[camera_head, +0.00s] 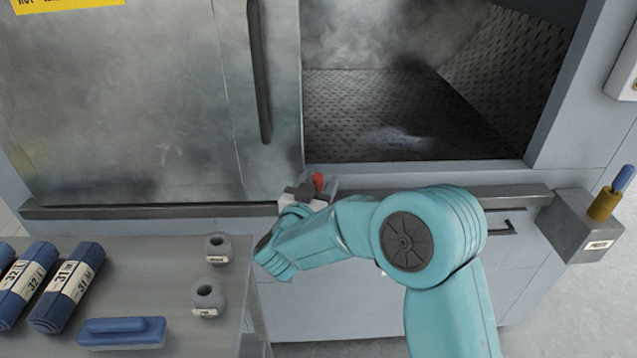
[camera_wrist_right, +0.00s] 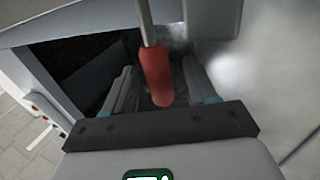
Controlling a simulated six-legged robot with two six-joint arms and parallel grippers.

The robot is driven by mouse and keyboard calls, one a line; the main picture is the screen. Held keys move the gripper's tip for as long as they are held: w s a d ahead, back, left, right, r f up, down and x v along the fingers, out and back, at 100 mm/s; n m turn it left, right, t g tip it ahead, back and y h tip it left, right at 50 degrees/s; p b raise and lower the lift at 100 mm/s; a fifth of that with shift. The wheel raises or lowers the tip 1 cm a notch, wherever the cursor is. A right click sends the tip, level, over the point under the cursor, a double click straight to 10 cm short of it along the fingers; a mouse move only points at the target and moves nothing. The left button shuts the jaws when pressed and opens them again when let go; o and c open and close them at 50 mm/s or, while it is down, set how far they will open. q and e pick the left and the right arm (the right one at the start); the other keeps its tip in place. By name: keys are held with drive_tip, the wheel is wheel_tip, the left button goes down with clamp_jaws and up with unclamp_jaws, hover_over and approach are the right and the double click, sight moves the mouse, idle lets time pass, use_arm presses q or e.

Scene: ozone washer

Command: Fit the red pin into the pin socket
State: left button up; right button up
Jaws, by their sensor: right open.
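The red pin (camera_head: 318,182) shows as a small red tip at the washer's front rail, partly hidden by my right gripper (camera_head: 308,194). In the right wrist view the red handle of the pin (camera_wrist_right: 157,76) lies between my two fingers, with a gap on each side. A thin grey metal shaft runs from the handle to the top edge there. My right gripper is open around the handle. The left gripper is not in view. Two grey round holders with holes, one behind (camera_head: 217,248) and one in front (camera_head: 207,297), stand on the side table; I cannot read which is the pin socket.
The sliding door (camera_head: 130,110) covers the washer's left side; the chamber (camera_head: 390,110) is open and misty. A grey box (camera_head: 575,232) at the right holds a brass-and-blue piece (camera_head: 604,204). Rolled blue cloths (camera_head: 68,287) and a blue brush (camera_head: 121,332) lie on the table (camera_head: 185,340).

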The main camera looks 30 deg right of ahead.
idle(0.4)
drive_tip(key=shift+s+a+f, duration=0.1)
drive_tip(key=shift+s+a, duration=0.15)
drive_tip(key=shift+a, duration=0.1)
drive_tip(key=b+v, duration=0.2)
drive_tip(key=v, duration=1.3)
drive_tip(key=shift+s, duration=0.25)
drive_tip(key=shift+a, duration=0.1)
